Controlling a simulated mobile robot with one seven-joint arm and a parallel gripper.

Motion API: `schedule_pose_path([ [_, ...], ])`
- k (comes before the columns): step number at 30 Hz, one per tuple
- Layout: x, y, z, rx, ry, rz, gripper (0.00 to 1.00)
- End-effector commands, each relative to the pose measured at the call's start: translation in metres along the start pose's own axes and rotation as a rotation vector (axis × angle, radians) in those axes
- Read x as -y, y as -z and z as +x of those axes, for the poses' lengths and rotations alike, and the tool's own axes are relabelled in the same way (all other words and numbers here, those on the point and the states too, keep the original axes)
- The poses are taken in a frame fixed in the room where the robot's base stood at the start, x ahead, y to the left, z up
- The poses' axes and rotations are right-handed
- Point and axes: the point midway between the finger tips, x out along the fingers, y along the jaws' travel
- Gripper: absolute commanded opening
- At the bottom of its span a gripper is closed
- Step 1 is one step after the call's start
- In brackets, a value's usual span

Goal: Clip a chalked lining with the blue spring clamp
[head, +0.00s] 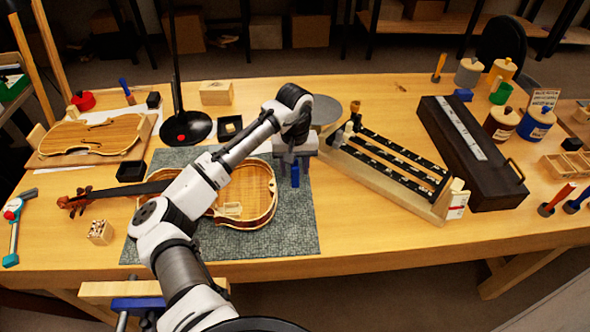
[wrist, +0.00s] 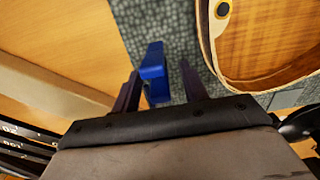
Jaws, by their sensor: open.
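The blue spring clamp (head: 295,176) is at the right edge of the grey-green mat, just right of the open violin body. My gripper (head: 292,160) points down over it. In the wrist view the clamp (wrist: 153,62) lies between the two dark fingers of my gripper (wrist: 160,72), nearer the left one. The fingers are apart; I cannot tell whether either touches the clamp. The violin body (head: 262,212) lies open on the mat with its ribs showing; its curved rim (wrist: 207,45) is right of the clamp. I cannot make out a chalk mark. My arm hides part of the violin.
A wooden rack with black rails (head: 385,160) and a long dark case (head: 470,150) stand to the right. A violin plate (head: 90,137) lies at the left. A black lamp base (head: 186,128) stands behind the mat (head: 295,238). The front right tabletop is clear.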

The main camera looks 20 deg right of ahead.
Motion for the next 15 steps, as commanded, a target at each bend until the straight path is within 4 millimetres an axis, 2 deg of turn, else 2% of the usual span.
schedule_pose_path([
  [6, 0.0, 0.0, 0.019, 0.0, 0.001, -0.001, 0.44],
  [12, 0.0, 0.0, 0.02, -0.001, 0.0, -0.001, 0.44],
  [15, 0.0, 0.0, 0.02, -0.001, 0.0, -0.001, 0.32],
])
